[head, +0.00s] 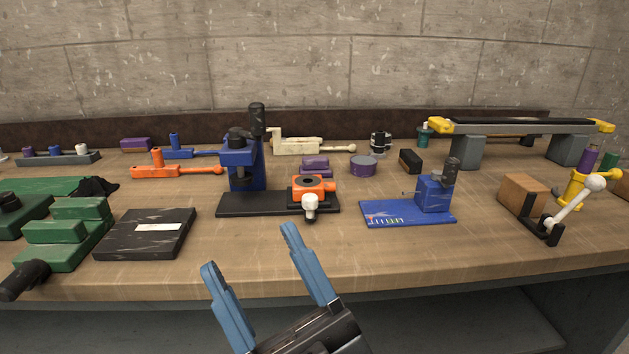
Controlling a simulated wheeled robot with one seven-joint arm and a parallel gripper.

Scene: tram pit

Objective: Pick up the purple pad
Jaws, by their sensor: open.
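My gripper (248,248) is open and empty at the front edge of the workbench, its two blue fingers pointing up and away. Several purple things lie towards the back of the bench. A flat purple block (136,143) lies at the back left. A stepped purple piece (315,166) sits near the middle, behind an orange clamp-like part. A round purple tin-like piece (363,165) stands to its right. I cannot tell which of these is the pad. All are well beyond my gripper, and none is touched.
A blue press (241,165) on a black base and the orange part (312,187) stand beyond my gripper. A black flat case (146,233) and green blocks (62,235) are left. A blue fixture (434,194) and toggle clamp (560,212) are right. The front middle is clear.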

